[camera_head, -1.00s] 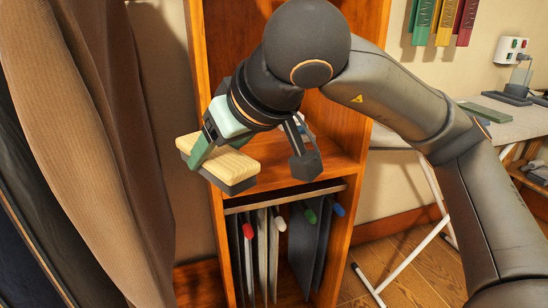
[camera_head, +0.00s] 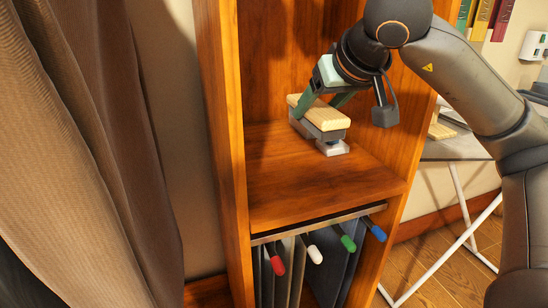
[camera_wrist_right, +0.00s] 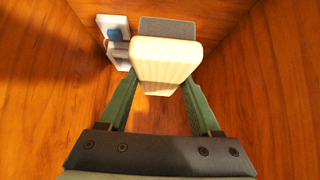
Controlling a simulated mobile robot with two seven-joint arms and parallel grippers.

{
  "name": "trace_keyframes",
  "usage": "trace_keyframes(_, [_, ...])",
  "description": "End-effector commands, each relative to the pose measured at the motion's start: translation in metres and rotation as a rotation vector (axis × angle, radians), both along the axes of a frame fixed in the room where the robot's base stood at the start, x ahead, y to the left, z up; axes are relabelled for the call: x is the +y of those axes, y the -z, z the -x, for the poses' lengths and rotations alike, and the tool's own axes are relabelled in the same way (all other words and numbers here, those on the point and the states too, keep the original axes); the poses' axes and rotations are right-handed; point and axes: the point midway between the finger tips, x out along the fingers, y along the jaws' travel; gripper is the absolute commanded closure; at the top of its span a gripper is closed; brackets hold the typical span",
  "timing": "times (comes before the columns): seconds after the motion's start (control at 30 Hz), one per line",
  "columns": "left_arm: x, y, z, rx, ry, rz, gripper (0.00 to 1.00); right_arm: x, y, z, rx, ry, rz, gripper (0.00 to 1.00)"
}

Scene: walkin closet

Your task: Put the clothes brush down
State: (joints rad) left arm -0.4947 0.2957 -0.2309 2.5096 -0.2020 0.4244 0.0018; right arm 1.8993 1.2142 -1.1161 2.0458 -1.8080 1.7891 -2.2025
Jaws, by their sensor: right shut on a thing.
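The clothes brush (camera_head: 321,115) has a pale wooden back and a dark grey underside. My right gripper (camera_head: 318,103) is shut on it, with green fingers on either side of the wood. It holds the brush inside the wooden cabinet, over the shelf (camera_head: 285,195). The brush also shows in the right wrist view (camera_wrist_right: 166,60), between the fingers of my right gripper (camera_wrist_right: 162,90). I cannot tell whether its underside touches anything. My left gripper is not in view.
A small white and blue object (camera_head: 333,148) stands on the shelf close under the brush; it also shows in the wrist view (camera_wrist_right: 115,40). The shelf's front is bare. Hanging dark panels with coloured ends (camera_head: 315,254) are below.

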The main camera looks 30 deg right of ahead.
Motion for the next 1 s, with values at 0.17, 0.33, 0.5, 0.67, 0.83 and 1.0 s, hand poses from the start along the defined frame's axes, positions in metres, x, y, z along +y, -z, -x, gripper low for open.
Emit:
trace_keyframes(0.17, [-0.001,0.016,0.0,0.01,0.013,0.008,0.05,0.03,0.024,-0.036,0.0,-0.004,0.001,0.98])
trace_keyframes(0.33, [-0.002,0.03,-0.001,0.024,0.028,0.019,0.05,0.046,0.055,-0.057,-0.001,-0.001,0.0,0.98])
trace_keyframes(0.5, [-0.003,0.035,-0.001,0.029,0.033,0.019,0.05,0.054,0.069,-0.067,-0.003,0.0,-0.001,0.98])
trace_keyframes(0.67, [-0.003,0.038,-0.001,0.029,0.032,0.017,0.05,0.058,0.077,-0.072,-0.001,0.0,-0.001,0.98])
trace_keyframes(0.83, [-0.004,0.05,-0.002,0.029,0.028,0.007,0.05,0.059,0.103,-0.075,-0.001,0.002,0.0,0.98])
trace_keyframes(1.0, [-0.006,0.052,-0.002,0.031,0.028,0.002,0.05,0.06,0.11,-0.075,-0.003,0.001,-0.001,0.98])
